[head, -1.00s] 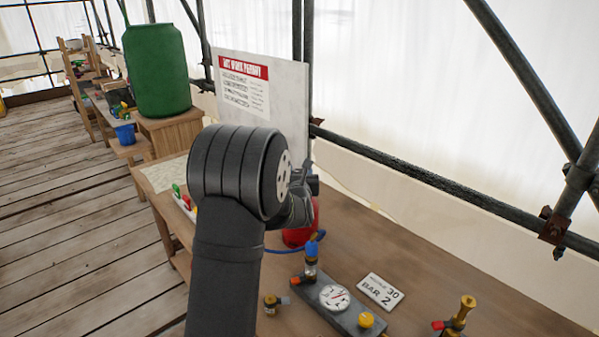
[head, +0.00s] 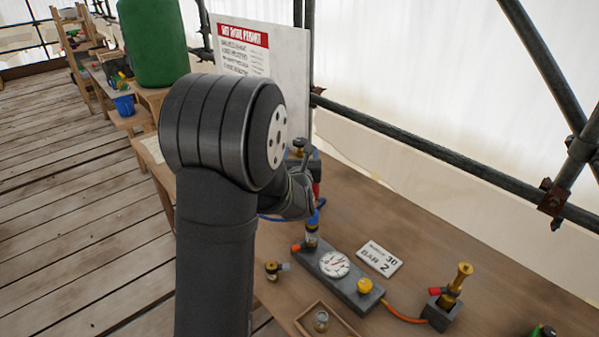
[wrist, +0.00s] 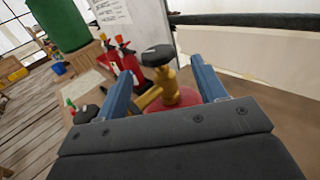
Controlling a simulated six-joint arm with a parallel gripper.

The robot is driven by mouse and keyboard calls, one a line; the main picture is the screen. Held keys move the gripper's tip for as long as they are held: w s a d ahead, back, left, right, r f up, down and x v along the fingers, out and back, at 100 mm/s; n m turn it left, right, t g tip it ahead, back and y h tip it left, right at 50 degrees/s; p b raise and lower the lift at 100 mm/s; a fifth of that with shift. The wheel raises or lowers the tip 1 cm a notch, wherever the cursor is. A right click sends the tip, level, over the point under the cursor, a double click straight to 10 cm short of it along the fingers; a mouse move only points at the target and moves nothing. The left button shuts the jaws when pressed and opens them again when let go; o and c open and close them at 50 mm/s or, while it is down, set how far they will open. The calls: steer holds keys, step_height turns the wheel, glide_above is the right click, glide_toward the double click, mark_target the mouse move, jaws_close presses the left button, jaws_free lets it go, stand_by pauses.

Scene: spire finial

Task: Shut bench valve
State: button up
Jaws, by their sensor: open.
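A brass valve with a black round knob (wrist: 157,55) stands on top of a red cylinder (wrist: 172,108) in the wrist view. My gripper (wrist: 163,66) is open, its two blue fingers on either side of the valve in the picture; I cannot tell whether they touch it. In the head view the valve knob (head: 299,145) shows just past my wrist, and the cylinder is mostly hidden by my arm.
Red extinguishers (wrist: 125,62) stand left of the valve, before a white notice board (head: 262,80). Scaffold tubes run behind.

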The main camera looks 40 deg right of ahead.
steer(key=v, duration=0.9)
steer(key=shift+s, duration=0.1)
steer(key=n+t+y, duration=0.4)
steer(key=n+y, duration=0.2)
steer(key=y, duration=0.2)
glide_toward(297, 139)
steer(key=x, duration=1)
steer(key=shift+w+d+f, duration=0.3)
